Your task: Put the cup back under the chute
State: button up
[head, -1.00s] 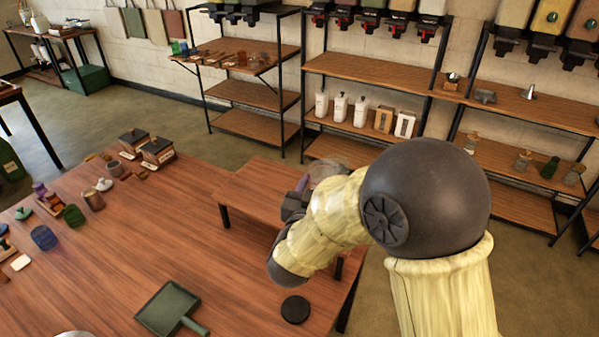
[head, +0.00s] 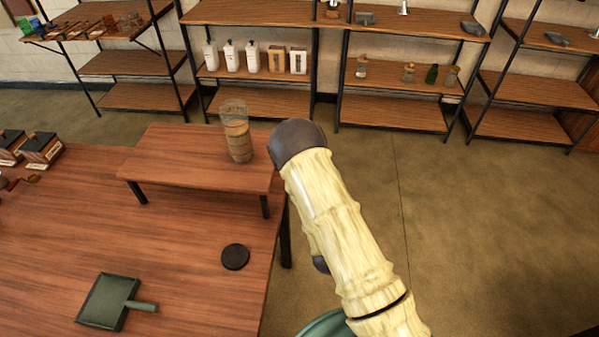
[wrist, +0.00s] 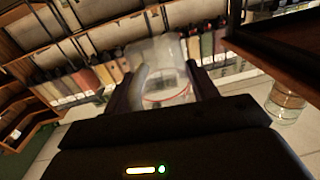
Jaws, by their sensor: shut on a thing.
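My gripper (wrist: 162,92) shows in the wrist view, its two dark fingers closed around a clear cup (wrist: 160,55). A thin red ring shows on or through the cup. The cup is held clear of any surface that I can make out. In the head view my arm reaches down the right side and hides the gripper and the held cup. No chute can be made out for certain in the current views.
A clear container with tan, banded contents (head: 238,145) stands on a small raised bench (head: 185,165). A black disc (head: 235,257) and a green dustpan (head: 108,302) lie on the large table. Shelves (head: 245,100) line the wall. Floor at right (head: 470,210) is clear.

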jog(key=d+f, duration=0.7)
jog(key=d, duration=0.1)
jog(key=r+p, duration=0.1)
jog(key=p, duration=0.1)
jog(key=d+r+p, duration=0.1)
jog(key=r, duration=0.1)
jog(key=r+p, duration=0.1)
jog(key=p, duration=0.1)
jog(key=shift+w+d+r+p, duration=0.1)
jog(key=shift+d+r+p, duration=0.15)
jog(key=shift+r+p, duration=0.15)
jog(key=shift+f, duration=0.1)
